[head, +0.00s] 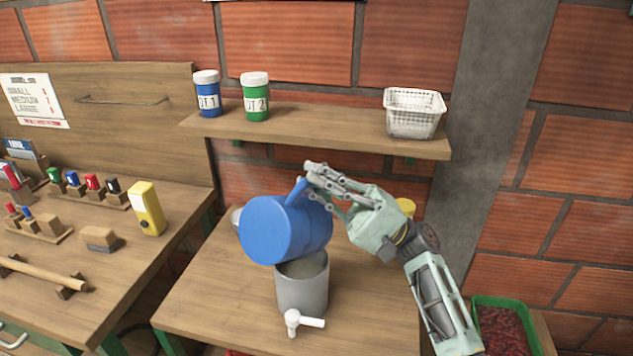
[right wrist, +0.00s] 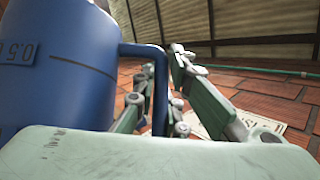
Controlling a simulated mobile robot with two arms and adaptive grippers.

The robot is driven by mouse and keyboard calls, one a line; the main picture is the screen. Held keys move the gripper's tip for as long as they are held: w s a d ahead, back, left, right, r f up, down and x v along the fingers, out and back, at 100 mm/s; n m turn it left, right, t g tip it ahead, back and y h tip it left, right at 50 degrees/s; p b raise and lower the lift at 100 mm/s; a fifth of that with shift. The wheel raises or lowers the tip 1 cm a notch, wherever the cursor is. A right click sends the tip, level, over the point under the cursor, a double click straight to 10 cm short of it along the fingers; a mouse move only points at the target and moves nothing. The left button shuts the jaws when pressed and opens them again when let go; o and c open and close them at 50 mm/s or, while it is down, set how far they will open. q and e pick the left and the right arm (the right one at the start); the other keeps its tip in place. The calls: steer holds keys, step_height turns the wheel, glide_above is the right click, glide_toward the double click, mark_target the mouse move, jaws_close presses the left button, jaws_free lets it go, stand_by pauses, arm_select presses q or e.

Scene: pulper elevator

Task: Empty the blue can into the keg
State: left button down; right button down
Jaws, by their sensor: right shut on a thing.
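The blue can (head: 282,228) is held tilted onto its side above the grey keg (head: 303,285). My right gripper (head: 312,178) is shut on the can's handle. In the right wrist view the can (right wrist: 55,65) fills the left side, and its handle runs down between the fingers (right wrist: 160,100). The keg stands upright on the wooden table, with a white tap (head: 300,321) at its front. The can covers part of the keg's rim. I cannot see whether anything is flowing out. My left gripper is not in view.
A shelf (head: 325,133) above holds a blue jar (head: 207,95), a green jar (head: 255,98) and a white basket (head: 413,113). A yellow device (head: 147,208) stands on the left bench. A green crate (head: 503,308) of red stuff is at lower right. The table's front is clear.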

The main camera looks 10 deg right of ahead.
mark_target(289, 216)
steer(key=shift+f+b, duration=0.2)
steer(key=shift+b, duration=0.9)
steer(key=shift+s+a+r+n+g+p, duration=0.2)
steer(key=shift+s+a+n+g+p, duration=0.1)
steer(key=shift+a+n+g+p, duration=0.1)
steer(key=s+a+n+g+h+p, duration=0.1)
steer(key=s+a+n+g+p, duration=0.1)
steer(key=n, duration=0.1)
steer(key=s+a+n+g+h+p, duration=0.2)
steer(key=shift+s+n, duration=0.4)
steer(key=s+a+n+h+p, duration=0.5)
steer(key=s+n+h+p, duration=0.1)
steer(key=p, duration=0.4)
step_height(289, 216, down, 12)
steer(key=n+t+h, duration=0.4)
steer(key=h, duration=0.3)
steer(key=shift+a+f+n+t+h+p, duration=0.2)
steer(key=shift+a+n+t+h+p, duration=0.1)
steer(key=shift+n+p, duration=0.1)
steer(key=shift+s, duration=0.1)
